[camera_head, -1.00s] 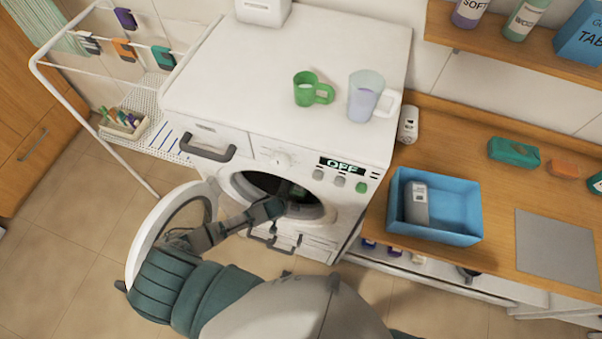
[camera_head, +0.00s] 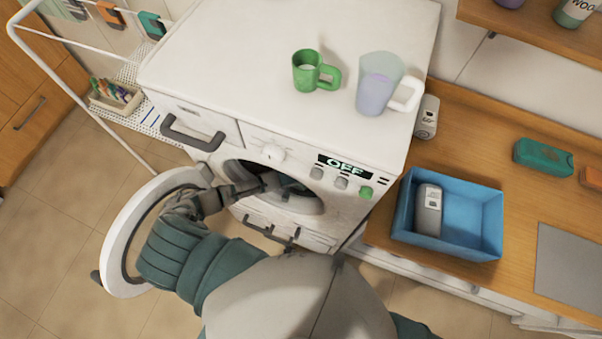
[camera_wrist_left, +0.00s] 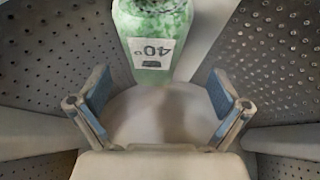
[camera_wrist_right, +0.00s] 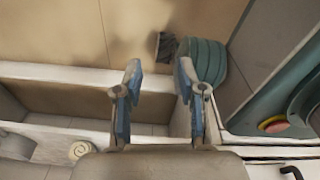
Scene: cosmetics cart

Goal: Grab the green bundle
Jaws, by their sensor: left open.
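The green bundle (camera_wrist_left: 153,25) is mottled green and white with a white "40°" label. It lies inside the perforated drum, at the top of the left wrist view. My left gripper (camera_wrist_left: 158,95) is open in the drum, with the bundle ahead of its fingertips and nothing between them. In the head view my left arm reaches through the open door of the washing machine (camera_head: 215,125); the gripper is mostly hidden by the drum opening. My right gripper (camera_wrist_right: 159,70) is open and empty in the right wrist view, above the floor and a white-edged shelf.
The round door (camera_head: 120,225) stands open at the left of my forearm. A green mug (camera_head: 305,75) and a clear jug (camera_head: 375,90) stand on the machine. A blue bin (camera_head: 475,215) holding a grey bottle sits on the wooden counter (camera_head: 445,120).

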